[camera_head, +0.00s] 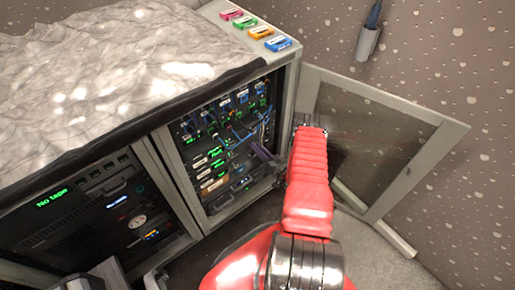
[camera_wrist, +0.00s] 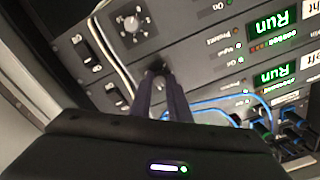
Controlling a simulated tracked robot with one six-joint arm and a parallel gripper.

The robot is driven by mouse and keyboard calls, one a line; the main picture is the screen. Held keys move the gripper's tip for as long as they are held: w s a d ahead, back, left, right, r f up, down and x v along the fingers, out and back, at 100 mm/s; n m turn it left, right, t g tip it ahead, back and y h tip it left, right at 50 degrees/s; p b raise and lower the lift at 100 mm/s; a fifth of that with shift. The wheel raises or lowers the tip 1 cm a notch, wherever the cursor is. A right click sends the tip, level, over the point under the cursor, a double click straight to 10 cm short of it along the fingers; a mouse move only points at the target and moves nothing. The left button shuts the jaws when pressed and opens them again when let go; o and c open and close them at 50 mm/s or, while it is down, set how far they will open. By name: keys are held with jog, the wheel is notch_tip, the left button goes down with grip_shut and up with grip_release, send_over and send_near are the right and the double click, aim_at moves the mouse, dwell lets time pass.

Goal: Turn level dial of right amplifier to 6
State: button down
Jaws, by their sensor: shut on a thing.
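In the wrist view, my gripper (camera_wrist: 160,74) has its two dark purple fingers closed around a small dark dial on a black amplifier panel. The fingers cover most of this dial, so its pointer and numbers cannot be read. The panel seems to be in line with the upper green "Run" display (camera_wrist: 271,29), beside a cut-off label that seems to end in "ght". A similar panel with a second "Run" display (camera_wrist: 274,74) lies below. In the head view, my purple gripper (camera_head: 262,154) reaches left into the open rack (camera_head: 279,100); the dial is too small to see there.
Blue cables (camera_wrist: 215,103) hang close to my fingers. Another dial (camera_wrist: 132,23) with a marked plate sits above the held one. The open glass door (camera_head: 375,140) stands right of my arm. A "No tape" unit (camera_head: 60,235) is at left; coloured labelled blocks (camera_head: 262,32) lie on top.

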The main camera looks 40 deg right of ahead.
jog(key=shift+s+f+m, duration=0.1)
jog(key=shift+f+m, duration=0.05)
jog(key=shift+m, duration=1.75)
jog(key=shift+f+m, duration=0.1)
jog(key=shift+m, duration=1.8)
jog(key=c, duration=2.1)
grip_release()
jog(key=o, duration=0.4)
jog(key=shift+r, duration=0.1)
jog(key=shift+o, duration=0.2)
